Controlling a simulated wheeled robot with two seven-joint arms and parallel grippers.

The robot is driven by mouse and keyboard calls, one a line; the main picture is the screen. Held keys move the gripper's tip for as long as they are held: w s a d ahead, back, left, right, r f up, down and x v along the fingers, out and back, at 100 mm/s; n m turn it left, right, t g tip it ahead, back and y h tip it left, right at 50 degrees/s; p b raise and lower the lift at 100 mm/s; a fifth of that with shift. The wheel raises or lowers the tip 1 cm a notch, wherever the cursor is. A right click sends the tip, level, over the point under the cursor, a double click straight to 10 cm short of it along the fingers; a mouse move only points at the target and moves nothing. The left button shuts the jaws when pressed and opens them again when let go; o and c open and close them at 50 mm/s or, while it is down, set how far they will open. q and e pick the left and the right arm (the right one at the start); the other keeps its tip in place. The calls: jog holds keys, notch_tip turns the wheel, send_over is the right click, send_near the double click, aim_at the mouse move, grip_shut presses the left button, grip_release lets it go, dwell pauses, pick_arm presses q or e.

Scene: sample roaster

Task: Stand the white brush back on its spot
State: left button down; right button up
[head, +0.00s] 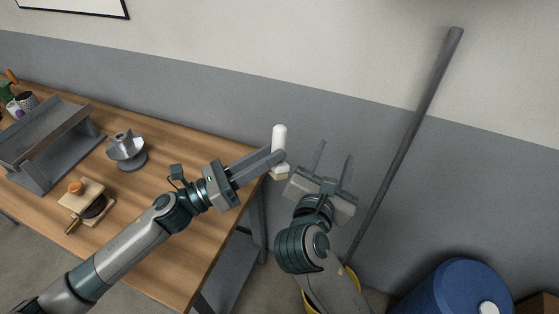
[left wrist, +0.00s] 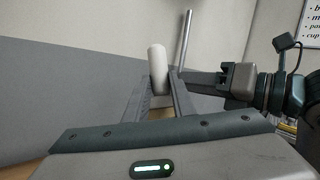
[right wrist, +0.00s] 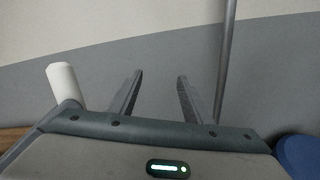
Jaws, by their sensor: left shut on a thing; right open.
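The white brush (head: 279,139) is upright between the fingers of my left gripper (head: 277,156), near the table's far right corner. Its pale lower end shows just below the fingers. In the left wrist view the white brush (left wrist: 157,68) stands between the two fingertips. My right gripper (head: 335,165) is open and empty, just right of the brush and beyond the table edge. In the right wrist view the brush (right wrist: 64,85) is at the left, outside the open fingers (right wrist: 158,85). I cannot tell whether the brush touches the table.
The wooden table (head: 190,150) holds a grey stand (head: 45,140), a metal funnel-like dish (head: 126,150) and a wooden tool (head: 88,203). A long grey pole (head: 405,145) leans against the wall at right, above a yellow bucket (head: 352,277). A blue barrel (head: 455,290) stands lower right.

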jog(key=s+a+r+n+t+y, duration=0.1)
jog(key=s+a+r+n+y, duration=0.1)
jog(key=a, duration=0.3)
jog(key=s+a+r+n+t+y, duration=0.1)
jog(key=s+a+r+n+y, duration=0.1)
jog(key=a, duration=0.4)
jog(key=s+n+y, duration=0.1)
jog(key=n, duration=0.1)
jog(key=shift+a+r+n+t, duration=0.2)
jog(key=shift+a+n+t, duration=0.1)
jog(key=shift+w, duration=0.15)
jog(key=w, duration=1.1)
jog(key=shift+w, duration=0.4)
jog(key=shift+d, duration=0.1)
grip_shut()
pick_arm(q)
jog(key=c, duration=1.4)
grip_release()
jog(key=shift+c, duration=0.2)
jog(key=shift+s, duration=0.1)
